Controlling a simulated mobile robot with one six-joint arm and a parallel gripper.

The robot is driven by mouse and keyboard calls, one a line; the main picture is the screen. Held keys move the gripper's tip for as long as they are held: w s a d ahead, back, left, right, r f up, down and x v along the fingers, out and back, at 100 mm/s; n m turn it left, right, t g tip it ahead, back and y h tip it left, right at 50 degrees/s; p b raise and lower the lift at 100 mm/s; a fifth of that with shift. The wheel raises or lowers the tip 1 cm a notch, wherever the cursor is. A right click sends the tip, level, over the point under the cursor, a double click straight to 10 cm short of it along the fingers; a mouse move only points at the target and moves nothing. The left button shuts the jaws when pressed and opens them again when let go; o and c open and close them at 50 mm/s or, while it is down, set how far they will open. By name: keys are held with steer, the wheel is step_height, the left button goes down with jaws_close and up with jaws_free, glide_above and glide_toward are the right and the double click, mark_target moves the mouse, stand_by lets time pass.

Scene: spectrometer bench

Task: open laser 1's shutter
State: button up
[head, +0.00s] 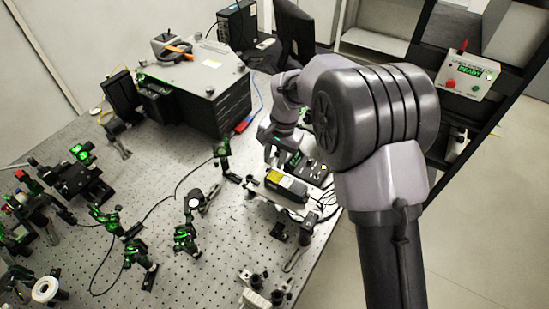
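A laser-like box (287,186), dark with a yellow label on top, lies near the right edge of the optical table. I cannot read which laser it is, and I cannot make out its shutter for certain. A small dark control box (312,170) with light spots on top sits just behind it. My gripper (277,156) points down just behind and above these two boxes, partly hidden by my arm. It is too small to tell whether the fingers are apart or touching anything.
Green-lit optic mounts (185,240) and cables crowd the perforated table (150,180). A large dark instrument (195,90) stands at the back. A panel (465,76) with a green READY display and a red button is on the rack at right.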

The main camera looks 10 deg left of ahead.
jaws_close()
steer(key=p, duration=0.2)
steer(key=shift+w+d+r+g+p, duration=0.1)
steer(key=shift+r+g+p, duration=0.2)
steer(key=shift+g, duration=0.1)
steer(key=shift+w+f+g+y+p, duration=0.25)
steer(key=shift+g+p, duration=0.25)
steer(key=shift+p, duration=0.4)
steer(key=shift+s+f, duration=0.1)
steer(key=shift+f, duration=0.05)
jaws_free()
steer(key=shift+f, duration=0.15)
